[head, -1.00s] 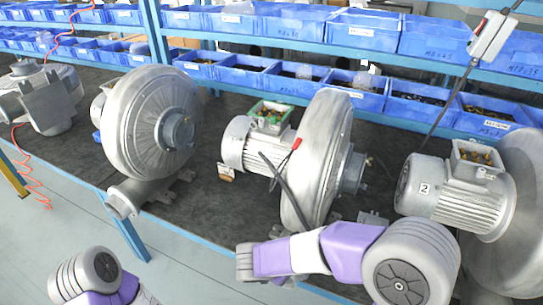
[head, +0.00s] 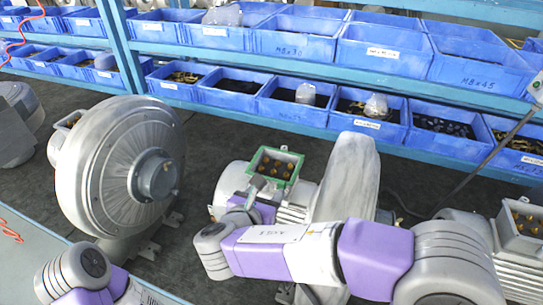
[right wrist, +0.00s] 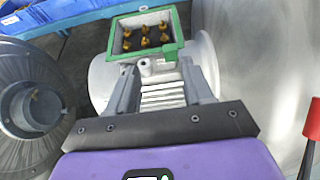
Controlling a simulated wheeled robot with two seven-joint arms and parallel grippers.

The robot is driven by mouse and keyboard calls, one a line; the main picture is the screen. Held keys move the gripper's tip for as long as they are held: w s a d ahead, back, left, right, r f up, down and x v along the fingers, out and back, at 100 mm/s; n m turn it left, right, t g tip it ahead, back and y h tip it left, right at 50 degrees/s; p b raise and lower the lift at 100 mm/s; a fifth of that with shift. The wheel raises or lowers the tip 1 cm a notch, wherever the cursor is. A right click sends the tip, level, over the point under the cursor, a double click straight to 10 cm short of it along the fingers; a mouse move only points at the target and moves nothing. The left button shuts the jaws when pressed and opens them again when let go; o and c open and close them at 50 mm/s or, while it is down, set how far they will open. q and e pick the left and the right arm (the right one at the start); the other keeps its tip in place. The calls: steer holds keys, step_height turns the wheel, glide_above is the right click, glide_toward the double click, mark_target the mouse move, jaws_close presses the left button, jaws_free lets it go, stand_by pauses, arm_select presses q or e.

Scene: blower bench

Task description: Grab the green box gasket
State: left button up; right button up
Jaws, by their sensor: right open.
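The green box gasket (head: 262,151) is a thin green frame around the rim of the terminal box on the middle blower's motor (head: 232,182). Brass terminals show inside the box. In the right wrist view the gasket (right wrist: 178,40) is at the top centre, just beyond my gripper's fingers. My right gripper (head: 254,188) is open and empty, close to the near side of the box; it also shows in the right wrist view (right wrist: 158,75). My left arm shows at the lower left of the head view, but its gripper fingers are not visible.
A large grey blower (head: 118,165) stands left of the motor. The middle blower's round housing (head: 350,175) is close on the right. Another motor's open terminal box (head: 522,225) is at the far right. Blue bins (head: 290,100) line the shelves behind.

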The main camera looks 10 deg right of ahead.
mark_target(281, 185)
steer(key=w+d, duration=0.1)
steer(key=w+d+f, duration=0.1)
steer(key=d, duration=0.1)
steer(key=w+d+f, duration=0.1)
steer(key=shift+w+d, duration=0.2)
steer(key=shift+w, duration=0.1)
steer(key=shift+c, duration=0.5)
jaws_close()
